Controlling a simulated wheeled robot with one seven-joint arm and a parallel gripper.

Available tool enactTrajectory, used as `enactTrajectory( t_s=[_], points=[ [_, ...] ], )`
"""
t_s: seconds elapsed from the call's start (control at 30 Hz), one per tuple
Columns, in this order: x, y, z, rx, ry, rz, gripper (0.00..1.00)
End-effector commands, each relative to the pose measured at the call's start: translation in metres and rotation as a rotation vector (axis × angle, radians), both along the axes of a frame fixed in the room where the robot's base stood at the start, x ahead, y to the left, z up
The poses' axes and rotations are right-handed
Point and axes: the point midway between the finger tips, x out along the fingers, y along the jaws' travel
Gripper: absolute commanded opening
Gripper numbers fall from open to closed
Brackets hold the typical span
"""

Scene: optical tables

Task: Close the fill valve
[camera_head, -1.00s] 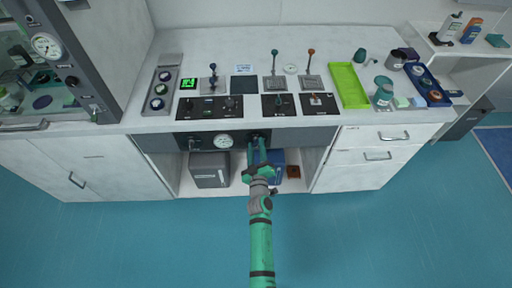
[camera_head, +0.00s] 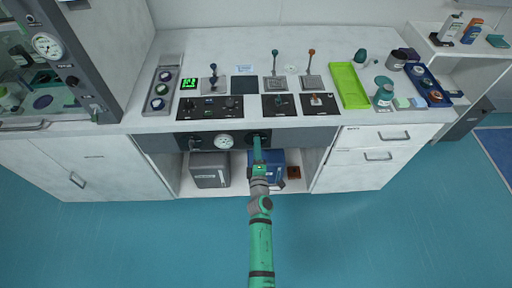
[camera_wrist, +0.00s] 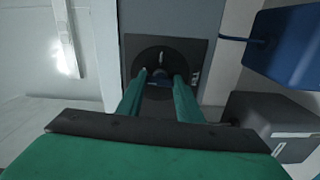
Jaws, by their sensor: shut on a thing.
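The dark front panel (camera_head: 290,136) runs below the counter edge and carries a round white gauge (camera_head: 224,141) and a left knob (camera_head: 194,144). My green gripper (camera_head: 257,140) reaches the panel right of the gauge and hides most of the fitting there in the head view. In the wrist view, my gripper (camera_wrist: 160,77) has its two fingers on either side of a small dark valve knob (camera_wrist: 160,73) and is shut on it. The knob sits on a round dial on a black square plate (camera_wrist: 195,48). A short white mark shows on the dial.
Below the panel, an open shelf holds a grey box (camera_head: 209,170) and a blue box (camera_head: 268,166). The counter above carries switch panels, levers and a lime tray (camera_head: 349,86). Drawers (camera_head: 365,156) stand to the right. The blue floor is clear.

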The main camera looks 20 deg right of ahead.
Motion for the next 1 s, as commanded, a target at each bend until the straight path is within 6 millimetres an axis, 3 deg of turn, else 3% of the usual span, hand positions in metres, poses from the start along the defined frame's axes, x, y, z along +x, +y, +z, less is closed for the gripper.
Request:
enactTrajectory(
  t_s=[0.77, 0.8, 0.83, 1.0],
  points=[
    [0.0014, 0.0016, 0.0005, -0.093, 0.025, 0.003, 0.10],
    [0.0014, 0.0016, 0.0005, -0.093, 0.025, 0.003, 0.42],
    [0.0014, 0.0016, 0.0005, -0.093, 0.025, 0.003, 0.49],
    [0.0011, 0.0017, 0.0004, -0.091, 0.026, 0.003, 0.52]
  ],
)
